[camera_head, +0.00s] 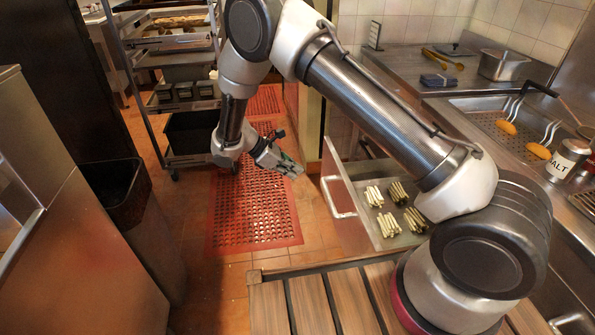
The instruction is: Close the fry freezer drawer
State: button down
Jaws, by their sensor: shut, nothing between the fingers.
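The fry freezer drawer (349,183) stands pulled out from the counter on the right, below my raised arm. Its white front panel has a bar handle (336,197) facing left. Several bundles of pale fries (388,224) lie inside on the drawer floor. Part of the drawer's right side is hidden behind my arm. My gripper (293,171) is shut and empty, in the air to the left of the drawer front and a little above the handle. It is apart from the handle and the drawer.
A red perforated mat (250,215) covers the aisle floor left of the drawer. A wheeled rack (146,105) stands behind it. A dark bin (120,190) is at the left. A fryer counter (480,115) with baskets and a salt shaker (567,160) is at the right.

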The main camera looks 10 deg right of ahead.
send_near(331, 186)
notch_tip(331, 186, down, 3)
jog(key=shift+d+f, duration=0.1)
jog(key=shift+d, duration=1.5)
jog(key=shift+d, duration=0.1)
